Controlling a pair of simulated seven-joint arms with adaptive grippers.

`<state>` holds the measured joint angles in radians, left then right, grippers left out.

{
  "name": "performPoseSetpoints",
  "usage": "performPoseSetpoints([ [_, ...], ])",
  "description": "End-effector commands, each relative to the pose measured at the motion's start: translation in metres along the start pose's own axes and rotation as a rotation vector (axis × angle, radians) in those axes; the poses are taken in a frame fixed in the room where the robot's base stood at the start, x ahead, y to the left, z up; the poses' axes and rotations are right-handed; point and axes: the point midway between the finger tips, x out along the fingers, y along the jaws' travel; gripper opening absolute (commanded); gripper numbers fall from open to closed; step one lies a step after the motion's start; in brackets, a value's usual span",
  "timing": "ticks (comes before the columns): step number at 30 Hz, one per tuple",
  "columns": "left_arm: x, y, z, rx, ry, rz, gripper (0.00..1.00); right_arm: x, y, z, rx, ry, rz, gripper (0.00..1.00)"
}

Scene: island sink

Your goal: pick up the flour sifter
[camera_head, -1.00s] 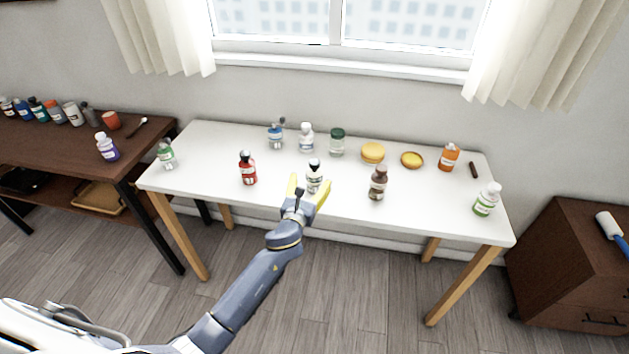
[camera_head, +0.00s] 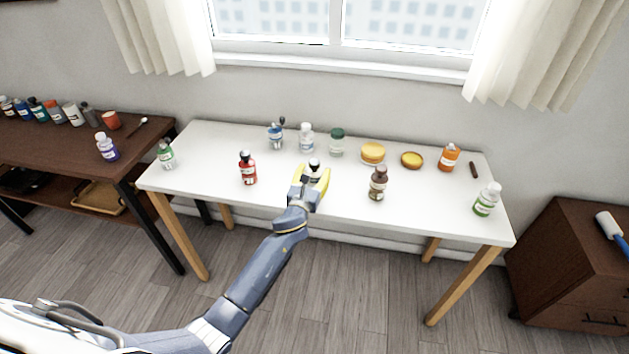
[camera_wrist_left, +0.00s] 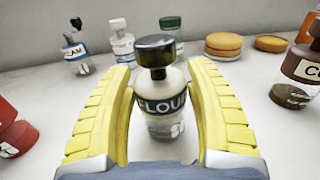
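The flour sifter is a clear and white jar with a black top and a dark label reading "LOU". It stands upright on the white table, in the head view as the flour sifter (camera_head: 314,164) and in the left wrist view (camera_wrist_left: 161,95). My left gripper (camera_head: 313,180) is open, its yellow fingers on either side of the sifter. In the left wrist view the fingers (camera_wrist_left: 163,110) stand apart from the jar with gaps on both sides. The jar's lower part is partly hidden by the gripper in the head view. My right gripper is not in view.
A red bottle (camera_head: 248,169) stands left of the sifter and a brown bottle (camera_head: 378,184) stands right. Behind are a blue-labelled jar (camera_head: 276,137), a white bottle (camera_head: 306,138), a green-lidded jar (camera_head: 337,143) and a yellow round item (camera_head: 373,152). The white table's (camera_head: 210,160) left part is mostly clear.

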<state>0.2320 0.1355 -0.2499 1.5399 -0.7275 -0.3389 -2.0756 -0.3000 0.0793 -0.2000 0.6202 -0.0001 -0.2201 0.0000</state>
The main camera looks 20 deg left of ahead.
Motion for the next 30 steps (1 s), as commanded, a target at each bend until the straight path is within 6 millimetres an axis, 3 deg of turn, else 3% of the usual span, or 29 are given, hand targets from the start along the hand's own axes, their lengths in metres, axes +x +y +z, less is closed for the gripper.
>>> performPoseSetpoints([
  [2,0.0,0.0,0.0,0.0,0.0,0.0,0.44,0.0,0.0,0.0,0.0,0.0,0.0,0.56],
  [9,0.0,0.0,0.0,0.0,0.0,0.0,0.17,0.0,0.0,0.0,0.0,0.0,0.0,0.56],
  [22,0.0,0.0,0.008,0.0,-0.003,-0.001,0.16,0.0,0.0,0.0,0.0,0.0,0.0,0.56],
  [26,0.001,0.001,0.021,0.002,-0.005,0.0,0.16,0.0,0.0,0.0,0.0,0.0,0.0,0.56],
  [30,0.001,0.001,0.048,0.003,-0.008,-0.001,0.16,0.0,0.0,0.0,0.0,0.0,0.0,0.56],
])
